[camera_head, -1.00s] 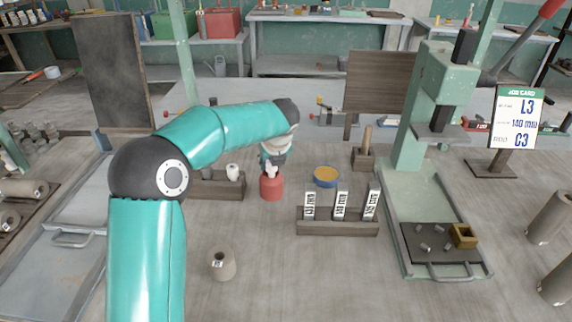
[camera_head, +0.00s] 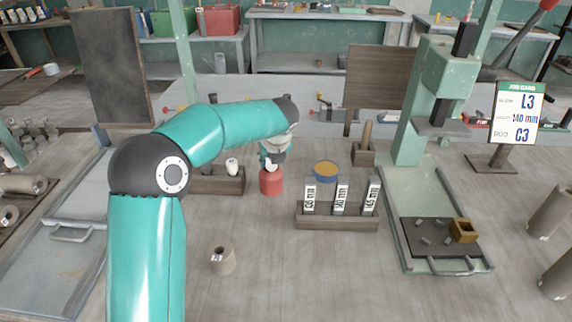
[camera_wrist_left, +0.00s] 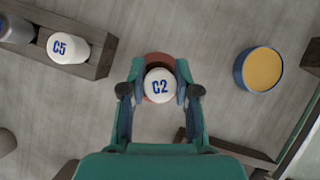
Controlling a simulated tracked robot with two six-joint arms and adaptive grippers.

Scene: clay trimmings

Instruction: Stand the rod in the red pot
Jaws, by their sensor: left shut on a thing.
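My left gripper (camera_head: 272,160) is right above the red pot (camera_head: 271,184) in the head view. In the left wrist view its fingers (camera_wrist_left: 160,92) are shut on a rod whose white end is marked C2 (camera_wrist_left: 160,86). The red pot (camera_wrist_left: 157,59) shows as a reddish rim behind that end, so the rod is over or within the pot's mouth. How deep it sits is hidden. A job card (camera_head: 518,112) at the right reads L3, 140 mm and C3. My right gripper is not in view.
Left of the pot, a dark wooden holder (camera_head: 217,186) carries a white-ended rod, marked C5 (camera_wrist_left: 68,48) in the wrist view. A blue bowl with a yellow inside (camera_head: 326,171) and a rack of labelled blocks (camera_head: 337,220) stand to the right. A clay-coloured cylinder (camera_head: 222,262) stands in front.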

